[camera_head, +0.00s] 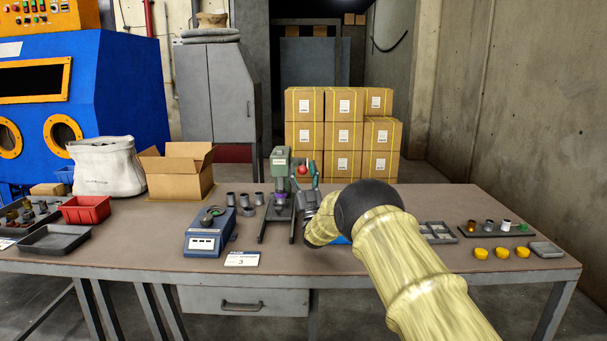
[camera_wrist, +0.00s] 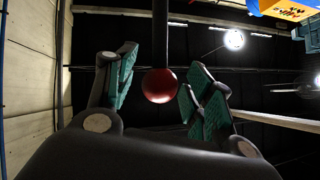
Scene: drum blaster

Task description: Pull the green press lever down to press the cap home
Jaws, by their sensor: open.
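The green press (camera_head: 279,164) stands upright on the bench near the middle, with a purple part (camera_head: 280,196) under its head. The red ball (camera_head: 303,169) at the end of its lever shows just right of the press head. In the wrist view the red ball (camera_wrist: 159,86) hangs on a dark rod (camera_wrist: 160,35). My gripper (camera_head: 306,178) is at the ball. In the wrist view its teal-padded fingers stand apart on either side of the ball, with visible gaps. The cap cannot be told apart at this size.
A blue scale (camera_head: 205,236) and several grey cylinders (camera_head: 245,200) stand left of the press. A cardboard box (camera_head: 178,172), a red bin (camera_head: 86,209) and a dark tray (camera_head: 54,240) are further left. Yellow cups (camera_head: 502,252) and small parts sit at the right.

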